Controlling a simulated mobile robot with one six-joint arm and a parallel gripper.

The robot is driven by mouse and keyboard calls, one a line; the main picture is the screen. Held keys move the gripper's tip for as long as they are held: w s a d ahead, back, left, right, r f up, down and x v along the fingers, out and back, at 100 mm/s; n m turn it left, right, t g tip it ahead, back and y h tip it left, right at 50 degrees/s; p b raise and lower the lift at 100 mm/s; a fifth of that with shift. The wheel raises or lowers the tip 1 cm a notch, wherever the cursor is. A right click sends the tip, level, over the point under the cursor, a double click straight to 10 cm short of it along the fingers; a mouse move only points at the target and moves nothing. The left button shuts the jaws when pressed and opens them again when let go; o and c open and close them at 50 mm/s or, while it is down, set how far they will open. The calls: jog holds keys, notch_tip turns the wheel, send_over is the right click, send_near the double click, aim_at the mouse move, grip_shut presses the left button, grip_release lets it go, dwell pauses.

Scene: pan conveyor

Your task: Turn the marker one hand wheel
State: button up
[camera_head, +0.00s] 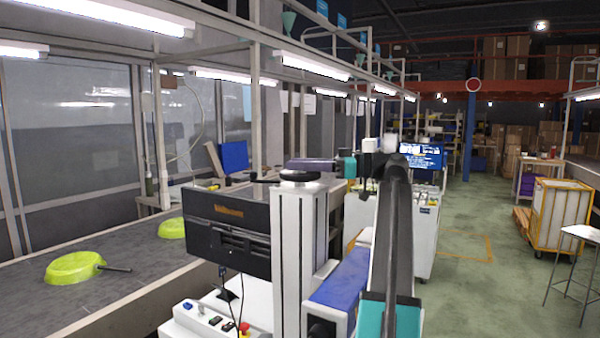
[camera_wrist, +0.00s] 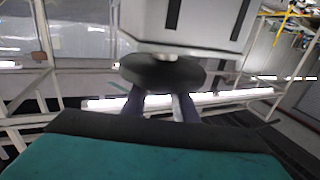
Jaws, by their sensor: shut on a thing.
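The hand wheel (camera_head: 300,176) is a black disc lying flat on top of a white column, with a dark bar reaching left from it. In the wrist view the black wheel (camera_wrist: 162,73) sits under a white housing, the picture seeming upside down. My gripper (camera_wrist: 160,97) has two dark purple fingers, set apart, reaching the near edge of the wheel and shut on it. In the head view my purple and teal gripper (camera_head: 312,164) is just behind and above the wheel. Its fingertip contact is hidden there. No marker can be read.
A black machine box (camera_head: 228,222) stands left of the column (camera_head: 300,240). A conveyor (camera_head: 125,285) at left carries a green pan (camera_head: 75,267) and another green pan (camera_head: 172,228). A yellow-framed cart (camera_head: 560,215) and a stool (camera_head: 578,236) stand right; the aisle floor is open.

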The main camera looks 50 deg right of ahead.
jog(key=shift+n+g+y+b, duration=0.4)
jog(key=shift+n+g+y, duration=0.2)
jog(key=shift+y, duration=0.1)
jog(key=o, duration=1.1)
jog(key=shift+c, duration=0.2)
jog(key=b+v, duration=0.2)
jog(key=v, duration=1.1)
jog(key=shift+s+d+b, duration=0.25)
jog(key=shift+s+b, duration=0.05)
jog(key=shift+s, duration=0.05)
